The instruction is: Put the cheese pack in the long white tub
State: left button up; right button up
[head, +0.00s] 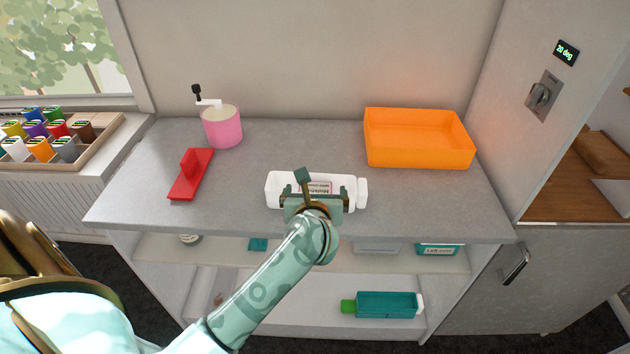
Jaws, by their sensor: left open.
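I cannot make out a cheese pack or a long white tub for certain in the head view. A pale, low container (377,248) sits on the upper shelf under the counter, partly hidden by the counter's edge. My left gripper (314,202) is open at the front of the counter. It is over the near side of a white bottle (278,186) that lies on its side with its cap to the right. The gripper hides part of the bottle's label, and I cannot tell whether they touch. My right gripper is not in view.
On the counter (300,135) are an orange tub (420,152), a pink grinder (222,128) and a red holder (190,175). A teal bottle (385,304) lies on the lower shelf, a teal box (438,249) above it.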

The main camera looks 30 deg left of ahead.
pick_arm(q)
jog(key=v, duration=0.5)
jog(key=shift+p, duration=0.3)
